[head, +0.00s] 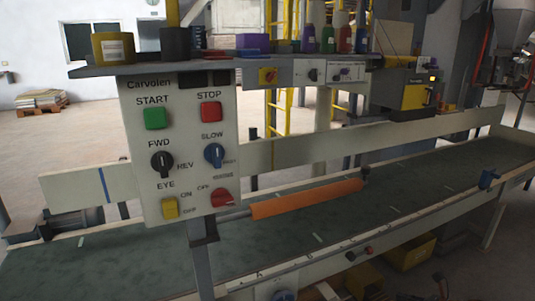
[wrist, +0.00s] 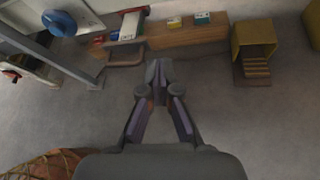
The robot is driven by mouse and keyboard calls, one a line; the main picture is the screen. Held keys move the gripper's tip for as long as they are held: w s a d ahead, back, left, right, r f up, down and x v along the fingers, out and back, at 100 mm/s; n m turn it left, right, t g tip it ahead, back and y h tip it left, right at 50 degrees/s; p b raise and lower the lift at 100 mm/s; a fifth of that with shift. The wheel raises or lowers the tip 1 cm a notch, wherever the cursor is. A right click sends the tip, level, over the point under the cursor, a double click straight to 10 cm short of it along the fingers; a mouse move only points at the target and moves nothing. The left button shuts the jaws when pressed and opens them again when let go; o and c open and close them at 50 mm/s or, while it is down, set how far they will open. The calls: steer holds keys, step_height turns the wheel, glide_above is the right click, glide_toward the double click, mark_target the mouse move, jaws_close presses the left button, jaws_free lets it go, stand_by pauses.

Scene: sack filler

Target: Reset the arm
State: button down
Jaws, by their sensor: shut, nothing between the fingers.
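My gripper (wrist: 157,72) shows in the wrist view, pointing away from the camera with its fingertips together. Nothing shows between the fingers. It hangs over bare grey floor (wrist: 225,115), apart from everything around it. In the head view I cannot make the gripper out clearly.
In the head view, a control panel (head: 181,185) stands before the green conveyor belt (head: 330,222), with an orange bar (head: 307,197) over the belt. In the wrist view, a blue knob (wrist: 59,22) is upper left, a yellow box (wrist: 254,45) upper right, and an orange mesh (wrist: 42,166) lower left.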

steer(key=w+a+r+n+g+y+p, duration=0.25)
steer(key=a+r+n, duration=0.25)
steer(key=a+r, duration=0.45)
steer(key=s+a+r+n+g+p, duration=0.35)
steer(key=a+r+n, duration=0.25)
steer(key=a+r, duration=0.45)
steer(key=s+a+r+n+g+p, duration=0.2)
steer(key=s+a+r+n+p, duration=0.35)
steer(key=a+r, duration=0.45)
steer(key=s+a+r+n+g+h+p, duration=0.25)
steer(key=s+r+n, duration=0.2)
steer(key=s, duration=0.25)
steer(key=s+a+r+n+g+h+p, duration=0.1)
steer(key=s+a+r+n+p, duration=0.25)
steer(key=s+r, duration=0.3)
steer(key=s+d+r+n+h+p, duration=0.3)
steer(key=s+d+p, duration=0.1)
steer(key=s, duration=0.4)
steer(key=s+d+r+n+h+p, duration=0.3)
steer(key=s+d+r+n+p, duration=0.1)
steer(key=s, duration=0.5)
steer(key=shift+s+d+r+g, duration=0.15)
steer(key=shift+s+d+g, duration=0.1)
steer(key=shift+g, duration=0.1)
steer(key=shift+n, duration=0.25)
